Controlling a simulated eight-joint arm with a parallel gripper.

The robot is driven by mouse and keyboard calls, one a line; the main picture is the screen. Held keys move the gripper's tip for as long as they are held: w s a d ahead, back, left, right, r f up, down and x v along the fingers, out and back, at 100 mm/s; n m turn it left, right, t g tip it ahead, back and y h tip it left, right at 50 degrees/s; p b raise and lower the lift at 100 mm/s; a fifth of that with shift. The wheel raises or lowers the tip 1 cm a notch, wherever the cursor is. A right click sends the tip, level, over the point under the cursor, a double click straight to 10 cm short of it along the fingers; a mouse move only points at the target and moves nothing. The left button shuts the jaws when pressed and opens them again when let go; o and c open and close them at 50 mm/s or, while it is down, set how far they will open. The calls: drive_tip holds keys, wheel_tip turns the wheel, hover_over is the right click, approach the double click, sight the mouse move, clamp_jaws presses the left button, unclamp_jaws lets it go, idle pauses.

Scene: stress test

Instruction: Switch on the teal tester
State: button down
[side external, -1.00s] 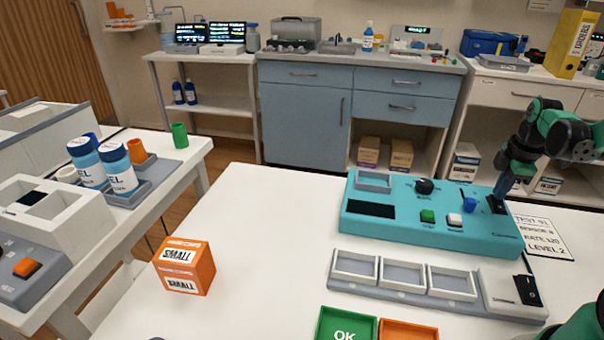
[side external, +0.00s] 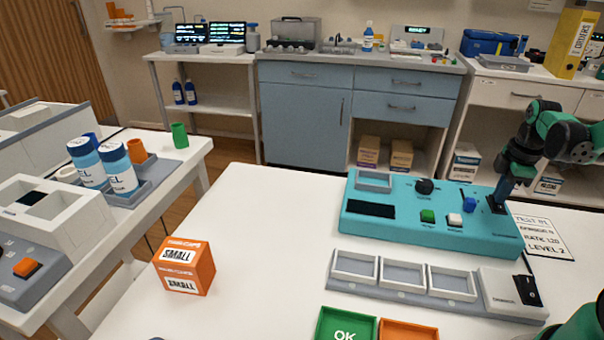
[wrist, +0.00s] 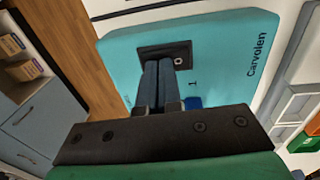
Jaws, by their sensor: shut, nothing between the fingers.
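The teal tester (side external: 400,236) lies on the white table, with a dark display (side external: 371,209), a black knob (side external: 424,187), a green button (side external: 428,216), a white button (side external: 455,220) and a blue control (side external: 469,204). Its black switch (wrist: 181,51) is at its right end, with a "0" mark showing in the wrist view. My gripper (wrist: 158,66) is shut and empty, its fingertips over the switch. It also shows in the side view (side external: 499,201), at the switch. The fingers hide part of the switch; I cannot tell whether they touch it.
A grey tray unit (side external: 402,292) with a black switch of its own stands in front of the tester. A printed card (side external: 543,238) lies to its right. An orange box (side external: 185,266) is at the left. Green (side external: 345,326) and orange (side external: 408,330) trays are at the front.

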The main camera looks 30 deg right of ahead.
sight(500, 206)
drive_tip(key=shift+s+a+r, duration=0.1)
drive_tip(key=shift+s+a, duration=0.2)
wheel_tip(500, 206, up, 14)
drive_tip(key=s+a, duration=0.1)
drive_tip(key=shift+s+a, duration=0.15)
drive_tip(key=shift+s, duration=0.05)
idle(0.5)
drive_tip(key=shift+w+d, duration=0.45)
drive_tip(key=shift+d, duration=0.1)
drive_tip(key=shift+f, duration=0.25)
drive_tip(key=f, duration=0.4)
drive_tip(key=w+d+f, duration=0.1)
drive_tip(key=f, duration=0.8)
drive_tip(key=shift+w+d+f, duration=0.2)
drive_tip(key=shift+f, duration=0.1)
